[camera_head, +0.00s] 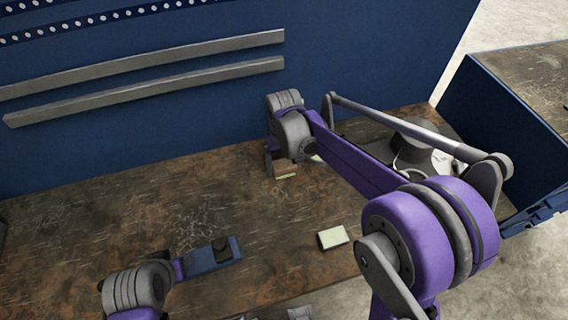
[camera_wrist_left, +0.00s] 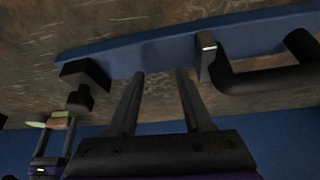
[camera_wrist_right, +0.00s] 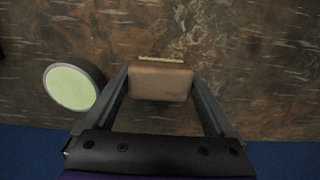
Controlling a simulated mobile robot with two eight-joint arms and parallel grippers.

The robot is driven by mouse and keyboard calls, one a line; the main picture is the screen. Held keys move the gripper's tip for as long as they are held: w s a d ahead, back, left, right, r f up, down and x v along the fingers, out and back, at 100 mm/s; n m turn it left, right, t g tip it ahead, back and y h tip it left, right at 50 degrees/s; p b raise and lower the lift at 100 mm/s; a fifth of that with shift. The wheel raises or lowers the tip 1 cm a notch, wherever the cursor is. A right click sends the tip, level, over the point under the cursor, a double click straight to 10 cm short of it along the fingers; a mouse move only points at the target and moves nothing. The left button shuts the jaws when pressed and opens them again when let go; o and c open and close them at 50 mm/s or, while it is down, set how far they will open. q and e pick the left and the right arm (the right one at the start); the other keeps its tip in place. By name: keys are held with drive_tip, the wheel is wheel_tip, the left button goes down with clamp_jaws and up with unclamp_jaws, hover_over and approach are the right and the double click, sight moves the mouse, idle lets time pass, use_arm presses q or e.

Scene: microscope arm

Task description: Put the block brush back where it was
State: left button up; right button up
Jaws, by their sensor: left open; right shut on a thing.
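The block brush (camera_head: 285,176), a brown wooden block with a pale green edge, is in my right gripper (camera_head: 272,165) near the blue back wall. In the right wrist view the block brush (camera_wrist_right: 160,82) sits between the two fingers, which are shut on its sides. Whether it touches the bench is unclear. My left gripper (camera_wrist_left: 157,76) is open next to a blue plane-like tool (camera_head: 212,258). The tool fills the far side of the left wrist view, with a black knob and a black handle.
A dark round piece with a pale green face (camera_wrist_right: 75,87) lies just left of the held block. A pale-faced block (camera_head: 333,237) lies mid-bench. A grey domed object (camera_head: 417,135) stands behind my right arm. The blue wall (camera_head: 200,110) with grey rails borders the bench (camera_head: 70,220).

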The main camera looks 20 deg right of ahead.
sight(284, 163)
drive_tip(key=shift+f, duration=0.2)
drive_tip(key=o, duration=1.1)
drive_tip(key=shift+o, duration=0.2)
drive_tip(key=shift+r, duration=0.1)
wheel_tip(284, 163, up, 11)
drive_tip(key=s+d+f+t, duration=0.1)
drive_tip(key=s+f, duration=0.1)
drive_tip(key=s, duration=0.5)
drive_tip(key=s+d+f+t, duration=0.2)
drive_tip(key=s+f, duration=0.1)
drive_tip(key=s, duration=0.3)
drive_tip(key=s+d+f+t+p, duration=0.1)
drive_tip(key=s+f+t, duration=0.1)
drive_tip(key=s, duration=0.5)
drive_tip(key=shift+s+d+f, duration=0.3)
drive_tip(key=shift+d+f, duration=0.05)
drive_tip(key=shift+d, duration=0.05)
